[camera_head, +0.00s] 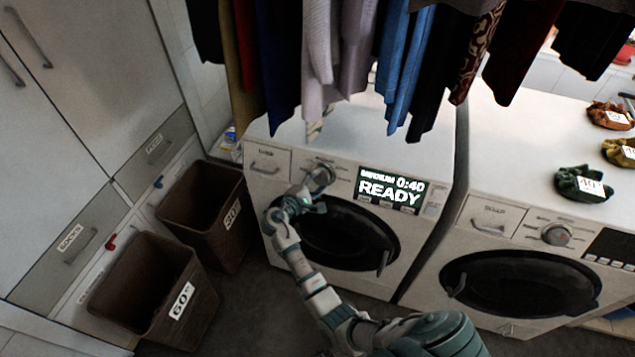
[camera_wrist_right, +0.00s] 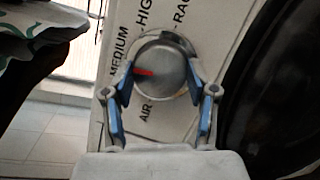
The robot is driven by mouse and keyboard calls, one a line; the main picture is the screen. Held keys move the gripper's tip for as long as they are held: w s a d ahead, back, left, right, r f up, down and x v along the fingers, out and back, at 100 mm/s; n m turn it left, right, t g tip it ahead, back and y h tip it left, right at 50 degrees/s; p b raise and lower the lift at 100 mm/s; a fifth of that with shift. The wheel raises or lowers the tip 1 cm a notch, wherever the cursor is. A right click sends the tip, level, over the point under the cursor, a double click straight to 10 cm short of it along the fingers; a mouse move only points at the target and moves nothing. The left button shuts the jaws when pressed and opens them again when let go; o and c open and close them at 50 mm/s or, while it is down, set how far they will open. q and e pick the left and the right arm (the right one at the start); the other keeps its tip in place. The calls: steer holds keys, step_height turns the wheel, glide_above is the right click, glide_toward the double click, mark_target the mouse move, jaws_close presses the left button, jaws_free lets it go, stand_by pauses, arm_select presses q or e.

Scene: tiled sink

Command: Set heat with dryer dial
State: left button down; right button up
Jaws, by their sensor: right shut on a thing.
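The dryer dial (camera_wrist_right: 162,62) is a round grey metal knob on the front panel of the left machine, the dryer (camera_head: 403,150). In the right wrist view its red mark points left, between the MEDIUM and AIR labels. HIGH and RACK-like lettering, partly cut off, stand further round. My right gripper (camera_wrist_right: 160,82) is shut on the dial, with one blue-padded finger on each side. In the head view my right gripper (camera_head: 314,188) is at the panel, left of the dryer's display (camera_head: 390,190), which reads READY and 0:40. My left gripper is not in view.
Clothes (camera_head: 345,45) hang above the dryer. The dryer's round dark door (camera_head: 350,238) lies just below the dial. A second machine with its own dial (camera_head: 556,234) stands to the right, with scrunchies on top. Two brown bins (camera_head: 150,290) stand at the left by cabinets.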

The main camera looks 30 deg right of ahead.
steer(key=shift+f+m+g, duration=0.15)
steer(key=shift+m+g, duration=0.15)
steer(key=shift+m, duration=0.6)
steer(key=o, duration=1.2)
steer(key=shift+c, duration=0.2)
steer(key=v, duration=0.7)
steer(key=shift+a, duration=0.3)
steer(key=shift+d, duration=0.1)
